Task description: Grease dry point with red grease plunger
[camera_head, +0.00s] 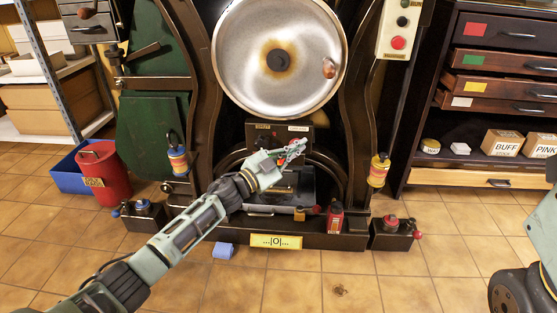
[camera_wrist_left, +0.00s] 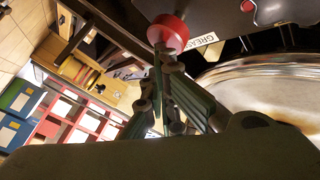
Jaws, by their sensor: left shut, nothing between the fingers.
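My left gripper (camera_head: 292,152) reaches in from the lower left to the middle of the press, in front of the dark box under the big disc. Its fingers are shut and empty. In the left wrist view the closed fingertips (camera_wrist_left: 161,58) are at the lower edge of a round red plunger (camera_wrist_left: 168,33), beside a white label reading "GREASE". I cannot tell whether they touch it. Which spot is the dry point is not clear.
A large metal disc (camera_head: 240,70) with a brown-stained hub is above the gripper. A red canister (camera_head: 335,220) and a red-knobbed box (camera_head: 391,228) stand low on the right.

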